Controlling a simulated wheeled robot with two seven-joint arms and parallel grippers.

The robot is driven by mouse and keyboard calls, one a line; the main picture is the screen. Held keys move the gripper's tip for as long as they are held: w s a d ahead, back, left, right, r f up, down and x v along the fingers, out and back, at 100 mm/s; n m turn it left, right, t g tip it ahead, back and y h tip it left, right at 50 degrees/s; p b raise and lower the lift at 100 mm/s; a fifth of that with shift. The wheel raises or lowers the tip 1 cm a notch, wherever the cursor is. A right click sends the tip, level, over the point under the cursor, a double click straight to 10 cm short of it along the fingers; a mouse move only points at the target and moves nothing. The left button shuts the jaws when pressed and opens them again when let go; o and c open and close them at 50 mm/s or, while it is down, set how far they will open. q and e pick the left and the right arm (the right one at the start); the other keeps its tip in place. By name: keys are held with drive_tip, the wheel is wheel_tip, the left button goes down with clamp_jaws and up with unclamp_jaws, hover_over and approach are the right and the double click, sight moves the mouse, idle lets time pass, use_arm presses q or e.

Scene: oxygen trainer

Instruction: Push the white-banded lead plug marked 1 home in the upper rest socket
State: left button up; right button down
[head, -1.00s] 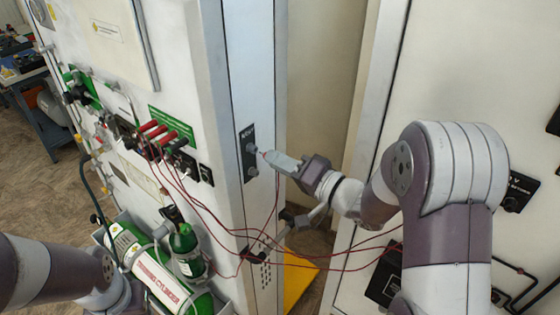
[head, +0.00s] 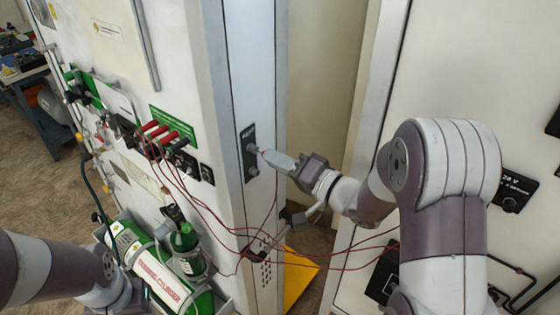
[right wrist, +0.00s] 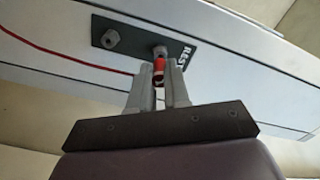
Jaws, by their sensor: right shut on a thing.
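My right gripper (head: 268,154) is shut on the red lead plug (right wrist: 158,68), held between its two fingertips in the right wrist view. The plug points at the upper rest socket (right wrist: 160,50), the one nearest the REST lettering on the dark rest plate (right wrist: 133,47). The plug's front end is at or very near that socket; I cannot tell how deep it sits. Its white band and number are too small to make out. The lower rest socket (right wrist: 111,38) looks empty. In the head view, the rest plate (head: 247,133) is on the narrow cabinet face. My left gripper is out of view.
Several red plugs (head: 158,137) stand in a panel on the left face, with thin red leads (head: 205,205) hanging across to the right. A green training cylinder (head: 150,270) lies below. A white cabinet (head: 465,75) stands at right, with a recess between.

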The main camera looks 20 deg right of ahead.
drive_tip(key=shift+x, duration=0.95)
drive_tip(key=c, duration=1)
unclamp_jaws()
drive_tip(key=b+v, duration=0.3)
drive_tip(key=v, duration=0.9)
drive_tip(key=shift+s+d+b, duration=0.15)
drive_tip(key=shift+s+b, duration=0.05)
drive_tip(key=shift+b, duration=0.1)
drive_tip(key=shift+f, duration=0.1)
